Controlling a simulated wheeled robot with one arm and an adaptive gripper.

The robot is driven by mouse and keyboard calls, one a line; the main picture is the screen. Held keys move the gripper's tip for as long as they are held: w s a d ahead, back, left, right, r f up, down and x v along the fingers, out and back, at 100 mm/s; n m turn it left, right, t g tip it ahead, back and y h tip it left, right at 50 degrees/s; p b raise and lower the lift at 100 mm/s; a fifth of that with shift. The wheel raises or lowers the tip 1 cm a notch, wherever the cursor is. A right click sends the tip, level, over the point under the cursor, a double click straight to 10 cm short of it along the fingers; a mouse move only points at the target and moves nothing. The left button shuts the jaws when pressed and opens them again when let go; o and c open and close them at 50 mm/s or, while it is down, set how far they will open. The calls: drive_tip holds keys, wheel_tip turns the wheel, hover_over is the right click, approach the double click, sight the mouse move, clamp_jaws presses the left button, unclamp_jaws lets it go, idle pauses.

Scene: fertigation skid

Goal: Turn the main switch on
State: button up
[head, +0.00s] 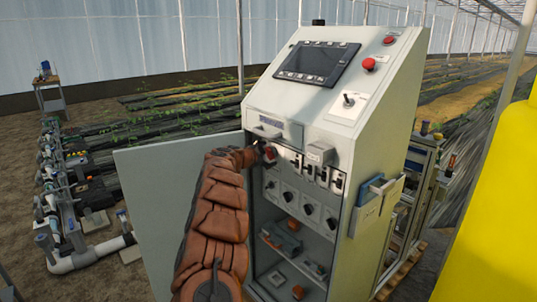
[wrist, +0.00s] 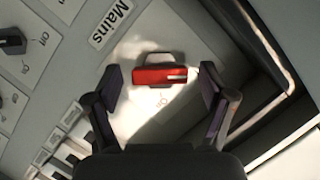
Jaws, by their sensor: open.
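The main switch is a red handle (wrist: 160,75) on a light plate in the wrist view, beside a label reading "Mains" (wrist: 111,22). A short word is printed below the handle, too blurred to read surely. My gripper (wrist: 161,84) is open, with one finger on each side of the red handle. Gaps show between the fingers and the handle's ends. In the head view the red switch (head: 269,154) sits at the upper left of the open cabinet (head: 345,85), and my arm reaches up to it, mostly hiding my gripper.
Smaller black rotary switches (head: 287,197) and a row of breakers (head: 322,173) sit close beside and below. The open cabinet door (head: 150,185) stands left of my arm. A screen (head: 318,62) and a red button (head: 369,64) are above. Pipework (head: 75,255) lies at left.

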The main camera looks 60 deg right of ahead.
drive_tip(key=shift+d+f, duration=0.25)
drive_tip(key=shift+d, duration=0.4)
drive_tip(key=shift+c, duration=0.4)
drive_tip(key=c, duration=1.1)
